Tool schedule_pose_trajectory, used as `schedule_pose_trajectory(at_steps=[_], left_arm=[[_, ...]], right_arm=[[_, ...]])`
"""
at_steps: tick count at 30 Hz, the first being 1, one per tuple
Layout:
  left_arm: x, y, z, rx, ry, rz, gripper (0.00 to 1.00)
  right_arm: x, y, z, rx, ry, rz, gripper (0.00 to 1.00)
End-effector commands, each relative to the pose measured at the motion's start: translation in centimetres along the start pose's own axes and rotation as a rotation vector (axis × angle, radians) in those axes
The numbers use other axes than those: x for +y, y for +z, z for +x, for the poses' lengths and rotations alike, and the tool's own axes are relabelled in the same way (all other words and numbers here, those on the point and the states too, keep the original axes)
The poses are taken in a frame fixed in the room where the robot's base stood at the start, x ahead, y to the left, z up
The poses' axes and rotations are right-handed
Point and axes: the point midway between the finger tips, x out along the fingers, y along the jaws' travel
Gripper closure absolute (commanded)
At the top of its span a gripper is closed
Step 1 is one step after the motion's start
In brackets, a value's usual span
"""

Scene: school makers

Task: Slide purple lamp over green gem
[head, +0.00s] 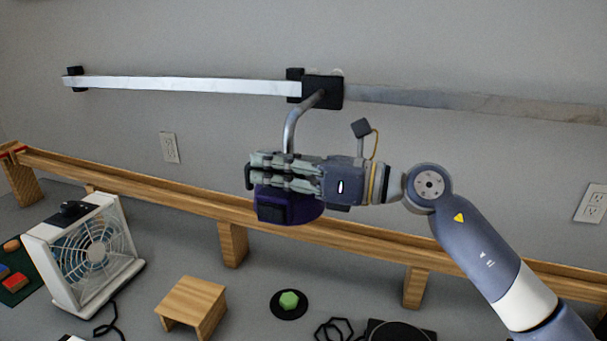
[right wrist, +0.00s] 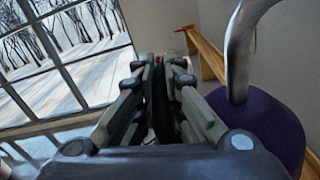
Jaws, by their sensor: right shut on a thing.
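The purple lamp (head: 302,213) hangs from a curved metal neck (head: 290,128) under a black slider block (head: 325,92) on a wall rail (head: 190,85). My right gripper (head: 255,172) comes in from the right and is shut on the lamp, hiding its upper part. In the right wrist view the lamp (right wrist: 268,122) and its neck show at the right, beside the fingers (right wrist: 158,62); the exact grip point is hidden. The green gem (head: 288,300) sits on a black disc on the table, below the lamp in the picture. My left gripper is not in view.
A long wooden beam (head: 150,193) on legs crosses behind the table items. A white fan (head: 92,255) and a wooden stool (head: 192,303) stand left of the gem. Dark items (head: 398,332) lie to its right. The rail continues on both sides of the slider.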

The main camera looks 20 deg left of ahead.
Motion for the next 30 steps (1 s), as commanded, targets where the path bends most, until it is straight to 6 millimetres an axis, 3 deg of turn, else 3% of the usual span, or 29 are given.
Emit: schedule_pose_trajectory(at_steps=[6, 18, 19, 21, 30], left_arm=[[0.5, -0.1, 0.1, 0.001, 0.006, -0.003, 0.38], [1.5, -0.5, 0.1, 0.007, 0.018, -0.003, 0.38], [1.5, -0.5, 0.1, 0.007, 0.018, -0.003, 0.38], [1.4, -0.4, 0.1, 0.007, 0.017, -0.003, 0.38], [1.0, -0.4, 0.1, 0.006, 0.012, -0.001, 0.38]], right_arm=[[0.0, -0.5, 1.9, 0.008, 0.002, 0.003, 1.00], [-0.1, -0.5, 2.1, 0.008, 0.001, 0.002, 1.00], [-0.1, -0.5, 2.1, 0.008, 0.001, 0.002, 0.87], [-0.1, -0.5, 2.0, 0.008, 0.001, 0.002, 0.72], [-0.2, -0.5, 2.0, 0.007, -0.003, 0.003, 0.69]])
